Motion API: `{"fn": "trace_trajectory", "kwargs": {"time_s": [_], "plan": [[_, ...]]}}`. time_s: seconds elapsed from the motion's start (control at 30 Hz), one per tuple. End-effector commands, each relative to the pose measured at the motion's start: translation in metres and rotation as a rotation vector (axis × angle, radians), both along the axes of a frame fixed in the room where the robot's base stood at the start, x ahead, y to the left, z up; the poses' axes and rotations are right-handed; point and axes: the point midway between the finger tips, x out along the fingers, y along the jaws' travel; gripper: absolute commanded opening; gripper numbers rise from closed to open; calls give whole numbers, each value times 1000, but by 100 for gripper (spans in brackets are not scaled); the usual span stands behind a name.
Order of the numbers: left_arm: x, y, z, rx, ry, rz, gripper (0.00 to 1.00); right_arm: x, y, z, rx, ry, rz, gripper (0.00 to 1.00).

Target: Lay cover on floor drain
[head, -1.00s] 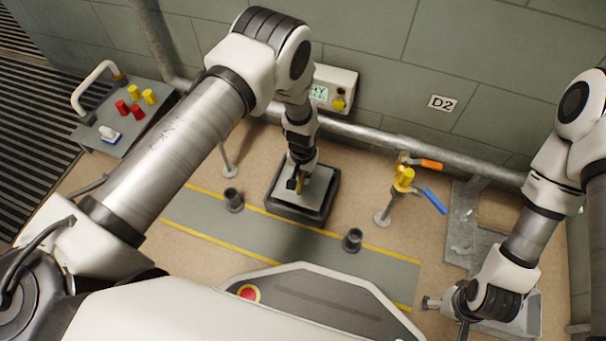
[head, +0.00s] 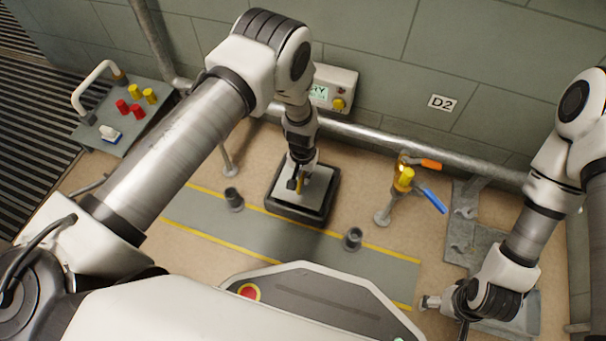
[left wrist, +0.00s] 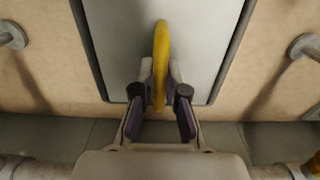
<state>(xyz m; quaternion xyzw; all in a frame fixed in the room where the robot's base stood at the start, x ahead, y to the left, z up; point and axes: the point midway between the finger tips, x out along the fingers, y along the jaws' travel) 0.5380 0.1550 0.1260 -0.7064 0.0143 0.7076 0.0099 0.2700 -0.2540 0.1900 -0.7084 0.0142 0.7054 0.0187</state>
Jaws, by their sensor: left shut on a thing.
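The cover (head: 319,184) is a light grey square plate with a yellow handle (left wrist: 161,50). It lies over the dark-rimmed floor drain (head: 296,214) by the wall, roughly in line with its frame. I cannot tell whether the plate sits fully flat in the rim. My left gripper (head: 297,184) points down at the plate and is shut on the handle, which also shows between its fingers (left wrist: 160,100) in the left wrist view. My right gripper (head: 462,310) is at the lower right, mostly hidden by its own wrist.
A yellow valve (head: 404,180) with orange and blue levers stands to the right. A pipe (head: 370,131) runs along the wall. A panel with knobs (head: 128,110) is at left.

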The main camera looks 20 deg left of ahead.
Motion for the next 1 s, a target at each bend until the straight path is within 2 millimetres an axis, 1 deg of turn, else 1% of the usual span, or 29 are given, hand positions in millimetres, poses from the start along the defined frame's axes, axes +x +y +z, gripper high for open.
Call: {"fn": "trace_trajectory", "kwargs": {"time_s": [0.2, 0.5, 1.0], "plan": [[0, 0, 0, 0, -1, 0, 0, 0, 0, 0, 0, 0, 0, 77], [0, 0, -8, 0, -1, 0, 0, 0, 0, -5, 0, 0, 0, 77], [0, 0, -9, 0, 0, 0, 0, 0, 0, -5, 0, 0, 0, 77]]}}
